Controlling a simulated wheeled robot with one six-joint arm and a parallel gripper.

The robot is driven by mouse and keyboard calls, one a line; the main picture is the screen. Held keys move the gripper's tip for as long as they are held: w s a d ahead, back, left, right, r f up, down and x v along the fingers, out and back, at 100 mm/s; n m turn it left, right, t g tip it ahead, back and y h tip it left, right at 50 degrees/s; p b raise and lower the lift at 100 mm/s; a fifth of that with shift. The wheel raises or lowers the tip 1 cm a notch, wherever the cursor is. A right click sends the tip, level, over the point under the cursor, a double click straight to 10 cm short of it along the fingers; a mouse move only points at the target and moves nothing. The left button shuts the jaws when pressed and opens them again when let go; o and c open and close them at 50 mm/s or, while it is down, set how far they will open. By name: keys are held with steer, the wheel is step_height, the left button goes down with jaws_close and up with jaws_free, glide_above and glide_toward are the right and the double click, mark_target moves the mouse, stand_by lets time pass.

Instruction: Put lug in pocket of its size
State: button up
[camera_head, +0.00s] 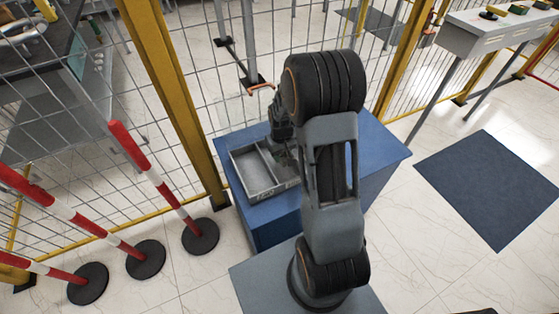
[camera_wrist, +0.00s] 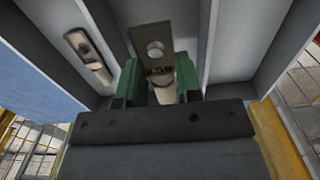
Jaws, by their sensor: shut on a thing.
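In the wrist view my gripper (camera_wrist: 160,82) has its two green fingers closed around a metal lug (camera_wrist: 155,48). This lug has a flat end with a round hole and a rounded barrel between the fingers. Dark marking on it is too small to read surely. A second lug (camera_wrist: 88,55) lies to the left on a grey surface, past a grey divider (camera_wrist: 115,18). In the head view the grey tray (camera_head: 262,192) has compartments with low walls, and my gripper (camera_head: 286,153) is over its right part. The held lug is not distinguishable there. Its contact with the tray is unclear.
The tray stands on a blue table (camera_head: 385,165), whose right side is clear. A yellow-framed mesh fence (camera_head: 170,80) runs close behind and left. Red-and-white posts (camera_head: 155,175) stand left. A grey bench (camera_head: 480,35) is at the back right.

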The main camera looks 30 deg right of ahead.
steer(key=shift+w+f, duration=0.9)
steer(key=shift+f, duration=0.25)
steer(key=shift+f+b, duration=0.35)
steer(key=shift+f, duration=1.1)
steer(key=shift+f, duration=0.15)
steer(key=o, duration=1)
